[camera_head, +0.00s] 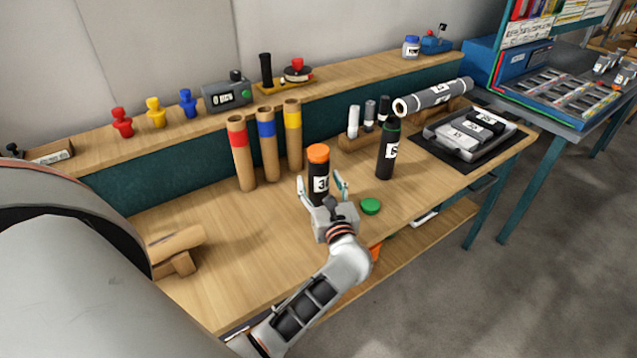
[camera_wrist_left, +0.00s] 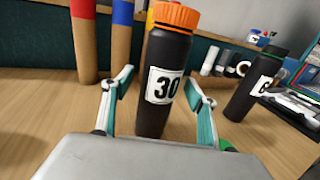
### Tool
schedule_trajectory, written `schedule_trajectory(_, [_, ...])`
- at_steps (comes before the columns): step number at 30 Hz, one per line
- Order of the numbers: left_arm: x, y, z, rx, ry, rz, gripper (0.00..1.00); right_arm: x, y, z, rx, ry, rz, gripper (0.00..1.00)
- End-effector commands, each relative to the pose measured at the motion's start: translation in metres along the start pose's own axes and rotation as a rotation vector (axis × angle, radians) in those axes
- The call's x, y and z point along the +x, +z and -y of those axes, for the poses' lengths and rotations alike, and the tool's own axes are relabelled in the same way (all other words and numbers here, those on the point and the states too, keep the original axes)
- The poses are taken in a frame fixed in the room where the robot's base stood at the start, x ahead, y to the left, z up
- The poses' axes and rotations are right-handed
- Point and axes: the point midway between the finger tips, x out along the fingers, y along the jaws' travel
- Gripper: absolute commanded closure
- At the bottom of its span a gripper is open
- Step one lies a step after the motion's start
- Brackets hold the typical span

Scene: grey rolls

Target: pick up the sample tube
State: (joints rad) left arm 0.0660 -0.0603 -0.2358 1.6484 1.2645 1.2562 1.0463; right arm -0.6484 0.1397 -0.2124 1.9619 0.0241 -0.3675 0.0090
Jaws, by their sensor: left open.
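A black sample tube (camera_head: 318,172) with an orange cap and a white label reading 30 stands upright on the wooden bench. In the wrist view this tube (camera_wrist_left: 165,85) rises just beyond and between the two fingers, with a gap on each side. My left gripper (camera_head: 320,183) is open around the tube's near side, and its fingers also show in the wrist view (camera_wrist_left: 158,82). The tube's lower part is partly hidden by the gripper in the head view. A second black tube (camera_head: 388,150) with a dark green top stands to the right. My right gripper is not in view.
Three cardboard tubes with red (camera_head: 240,152), blue (camera_head: 267,148) and yellow (camera_head: 292,140) bands stand behind to the left. A green cap (camera_head: 370,206) lies just right of the gripper. A tray (camera_head: 445,148) sits farther right.

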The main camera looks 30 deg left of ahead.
Motion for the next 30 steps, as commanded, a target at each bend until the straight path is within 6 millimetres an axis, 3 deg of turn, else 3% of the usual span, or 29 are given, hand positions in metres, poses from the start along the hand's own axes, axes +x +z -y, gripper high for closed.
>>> schedule_trajectory(4, [0.0129,-0.0001,-0.0002,0.001,0.001,-0.001,0.42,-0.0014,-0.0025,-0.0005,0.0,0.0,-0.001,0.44])
schedule_trajectory(11, [0.0143,-0.0011,-0.0003,0.001,0.0,-0.001,0.42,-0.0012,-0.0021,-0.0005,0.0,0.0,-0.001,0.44])
schedule_trajectory(17, [0.0141,-0.001,-0.0003,0.001,0.0,-0.001,0.86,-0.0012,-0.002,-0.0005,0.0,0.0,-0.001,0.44])
schedule_trajectory(30, [0.014,0.0055,0.0001,-0.001,0.0,0.0,0.86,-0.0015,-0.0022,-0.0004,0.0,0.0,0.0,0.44])
